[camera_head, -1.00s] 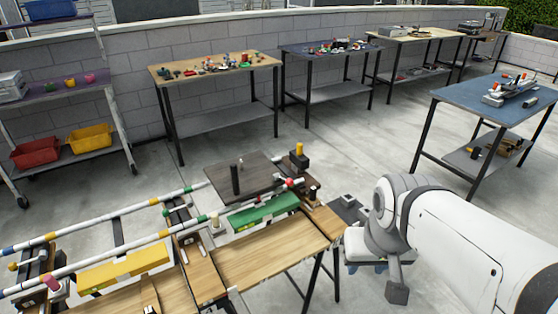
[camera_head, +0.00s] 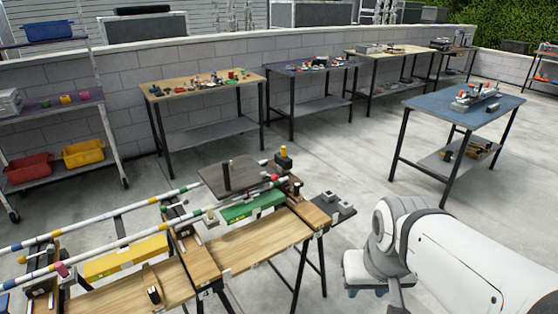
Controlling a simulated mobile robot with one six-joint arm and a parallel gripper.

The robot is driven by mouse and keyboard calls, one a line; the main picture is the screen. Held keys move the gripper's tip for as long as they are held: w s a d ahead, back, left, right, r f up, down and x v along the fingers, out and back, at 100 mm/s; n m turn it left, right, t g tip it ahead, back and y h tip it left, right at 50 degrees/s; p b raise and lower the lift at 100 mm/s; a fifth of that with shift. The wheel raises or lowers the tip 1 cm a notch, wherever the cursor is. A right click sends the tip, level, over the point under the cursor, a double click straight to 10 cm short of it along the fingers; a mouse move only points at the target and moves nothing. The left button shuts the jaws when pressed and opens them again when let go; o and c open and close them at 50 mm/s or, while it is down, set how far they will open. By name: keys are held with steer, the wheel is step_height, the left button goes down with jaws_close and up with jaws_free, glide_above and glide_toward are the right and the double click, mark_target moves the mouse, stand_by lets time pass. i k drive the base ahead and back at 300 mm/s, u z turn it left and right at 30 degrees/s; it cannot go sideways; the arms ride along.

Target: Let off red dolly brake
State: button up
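A dark brown dolly platform (camera_head: 240,177) sits on white rails (camera_head: 140,212) with coloured bands, on the near wooden workbench (camera_head: 240,247). A black post stands up from the platform. A small red part (camera_head: 273,181) shows at the platform's right edge, by the near rail; I cannot tell whether it is the brake or how it is set. My gripper (camera_head: 369,288) is at the lower right, beyond the bench's right end and apart from the dolly. My arm hides part of it, and the finger opening does not show clearly.
A green tray (camera_head: 251,206) and a yellow tray (camera_head: 126,256) lie at the rails. A black block with a yellow top (camera_head: 284,157) stands right of the dolly. A blue table (camera_head: 425,103) stands at the right, several tables along the wall. The floor between is clear.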

mark_target(274, 177)
steer(key=z, duration=0.05)
steer(key=i, duration=0.9)
steer(key=u, duration=0.05)
